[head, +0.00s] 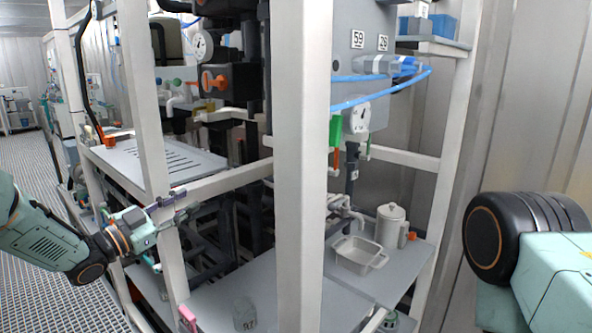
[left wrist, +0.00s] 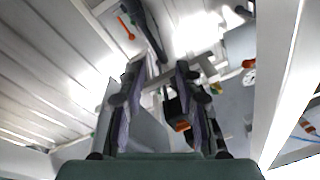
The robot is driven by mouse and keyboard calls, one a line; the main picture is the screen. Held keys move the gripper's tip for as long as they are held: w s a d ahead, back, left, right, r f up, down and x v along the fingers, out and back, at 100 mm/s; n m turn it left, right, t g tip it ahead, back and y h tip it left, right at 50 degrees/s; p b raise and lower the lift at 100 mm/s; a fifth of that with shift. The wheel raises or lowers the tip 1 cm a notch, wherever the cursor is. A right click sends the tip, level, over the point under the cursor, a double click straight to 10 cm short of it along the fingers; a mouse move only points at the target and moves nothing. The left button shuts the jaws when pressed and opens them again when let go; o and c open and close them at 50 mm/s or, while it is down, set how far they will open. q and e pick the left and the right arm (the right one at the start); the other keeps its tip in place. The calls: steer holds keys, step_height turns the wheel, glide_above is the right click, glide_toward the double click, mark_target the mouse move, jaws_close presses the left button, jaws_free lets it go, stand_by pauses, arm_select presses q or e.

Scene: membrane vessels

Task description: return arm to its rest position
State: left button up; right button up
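My left arm (head: 50,245) comes in from the left, teal with black joints. Its gripper (head: 167,200) is beside a white upright post of the rack and seems to overlap it in the head view; I cannot tell whether they touch. In the left wrist view the two dark fingers of the left gripper (left wrist: 160,78) stand apart with a gap between them and hold nothing. A part of my right arm (head: 530,250), a black joint and a teal link, fills the right edge of the head view. The right gripper is out of view.
White rack posts (head: 300,150) and rails stand close in front. A lower grey shelf (head: 225,290) carries a clear container (head: 244,314). A white tray (head: 359,254) and a lidded white jug (head: 391,226) stand at the right. A grating floor (head: 35,160) is free at the left.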

arm_select(q)
steer(key=s+d+f+n+g+y, duration=0.25)
steer(key=s+f, duration=0.35)
steer(key=f, duration=0.3)
steer(key=s+d+f+n+g+y, duration=0.1)
steer(key=s+f+n+y, duration=0.25)
steer(key=s+f, duration=0.4)
steer(key=s+d+f+n+g+y, duration=0.2)
steer(key=s+f+n, duration=0.25)
steer(key=f, duration=0.65)
steer(key=s+a+f+n+g+y, duration=0.1)
steer(key=s+f+g, duration=0.2)
steer(key=s, duration=0.8)
steer(key=s+a+f+n+g+y, duration=0.15)
steer(key=s+g, duration=0.25)
steer(key=s, duration=0.7)
steer(key=s+f+g+y, duration=0.2)
steer(key=s+f+g, duration=0.1)
steer(key=s, duration=0.8)
step_height(320, 180, down, 12)
steer(key=b, duration=1.2)
steer(key=shift+w+b, duration=0.2)
steer(key=shift+b, duration=0.1)
